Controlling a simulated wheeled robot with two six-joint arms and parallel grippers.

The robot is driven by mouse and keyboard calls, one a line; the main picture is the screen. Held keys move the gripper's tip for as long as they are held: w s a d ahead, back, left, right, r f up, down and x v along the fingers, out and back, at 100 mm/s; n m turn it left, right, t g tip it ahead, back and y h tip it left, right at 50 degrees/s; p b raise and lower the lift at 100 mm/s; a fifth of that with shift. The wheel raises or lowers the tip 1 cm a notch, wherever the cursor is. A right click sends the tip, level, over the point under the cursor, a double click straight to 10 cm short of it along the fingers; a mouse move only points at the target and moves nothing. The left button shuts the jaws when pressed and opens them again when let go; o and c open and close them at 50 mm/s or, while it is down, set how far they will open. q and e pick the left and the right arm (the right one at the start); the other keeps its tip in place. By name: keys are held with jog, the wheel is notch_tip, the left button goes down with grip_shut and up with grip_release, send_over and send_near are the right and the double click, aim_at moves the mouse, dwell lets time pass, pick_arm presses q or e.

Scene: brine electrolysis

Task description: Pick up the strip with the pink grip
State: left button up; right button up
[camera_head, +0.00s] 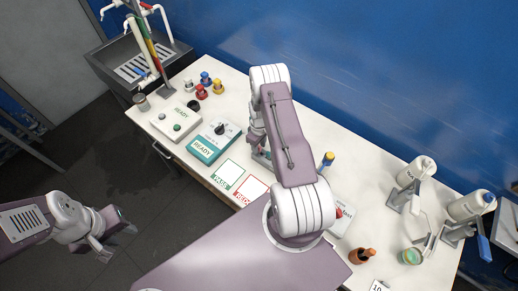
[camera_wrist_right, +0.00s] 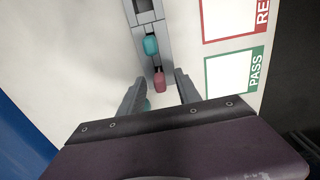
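The pink grip (camera_wrist_right: 159,82) shows in the right wrist view at the near end of a grey rack (camera_wrist_right: 143,14). A teal grip (camera_wrist_right: 151,46) sits just beyond it on the rack, and another teal piece (camera_wrist_right: 147,105) shows partly behind my left-hand finger. My right gripper (camera_wrist_right: 159,77) is open, with one finger on each side of the pink grip in this view. Whether the fingers touch it, I cannot tell. The strip below the grip is hidden. In the head view my right arm covers most of the rack. My left gripper (camera_head: 112,238) is open and empty over the floor.
Green PASS (camera_head: 227,175) and red-bordered (camera_head: 251,190) cards lie left of the rack. Bottles (camera_head: 416,171) on stands are at the right. A blue wall runs behind the table.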

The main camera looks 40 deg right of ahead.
grip_shut()
